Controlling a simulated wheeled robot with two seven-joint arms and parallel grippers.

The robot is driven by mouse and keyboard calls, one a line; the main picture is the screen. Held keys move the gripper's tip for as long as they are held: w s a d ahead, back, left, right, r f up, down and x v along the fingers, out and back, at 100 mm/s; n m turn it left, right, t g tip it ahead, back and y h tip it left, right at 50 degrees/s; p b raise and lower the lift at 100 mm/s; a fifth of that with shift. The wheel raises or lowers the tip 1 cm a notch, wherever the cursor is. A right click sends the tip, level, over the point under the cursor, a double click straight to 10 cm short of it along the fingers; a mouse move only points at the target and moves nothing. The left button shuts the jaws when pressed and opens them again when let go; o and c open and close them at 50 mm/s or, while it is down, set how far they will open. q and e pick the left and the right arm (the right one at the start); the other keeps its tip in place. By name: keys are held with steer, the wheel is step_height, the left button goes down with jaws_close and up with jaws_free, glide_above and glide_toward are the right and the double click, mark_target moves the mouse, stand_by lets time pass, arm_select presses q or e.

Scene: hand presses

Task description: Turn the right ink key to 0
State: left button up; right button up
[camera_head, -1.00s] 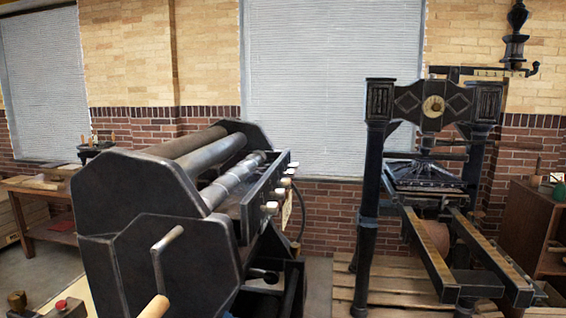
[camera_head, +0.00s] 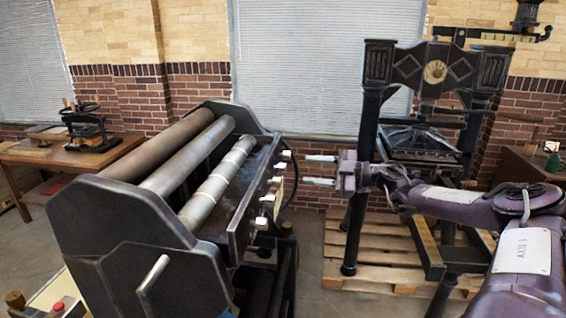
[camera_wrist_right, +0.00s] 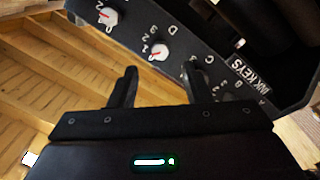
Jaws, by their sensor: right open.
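Several pale ink keys stick out from the dark side rail of the roller press in the head view, one at the far end (camera_head: 286,155) and another nearer (camera_head: 267,198). In the right wrist view, two white knobs with red pointers show, one at the top left (camera_wrist_right: 107,16) and one near the middle (camera_wrist_right: 159,50), on a dark panel marked "INK KEYS" (camera_wrist_right: 238,72). I cannot tell which is the right key, nor read its setting. My right gripper (camera_head: 307,169) is open and empty, close to the far keys; its fingers (camera_wrist_right: 160,78) point at the panel. My left gripper is out of view.
The roller press (camera_head: 120,215) fills the left and middle. A dark iron hand press (camera_head: 372,150) stands behind my right arm on a wooden pallet (camera_head: 335,245). A wooden table (camera_head: 90,158) is at the far left. Bare floor lies between press and pallet.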

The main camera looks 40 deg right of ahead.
mark_target(280, 167)
steer(key=b+x, duration=0.4)
steer(key=x, duration=0.3)
steer(key=shift+b, duration=0.4)
stand_by(0.3)
jaws_close()
steer(key=shift+f+n+b, duration=0.1)
steer(key=shift+n+b, duration=2.45)
steer(key=shift+n, duration=1.45)
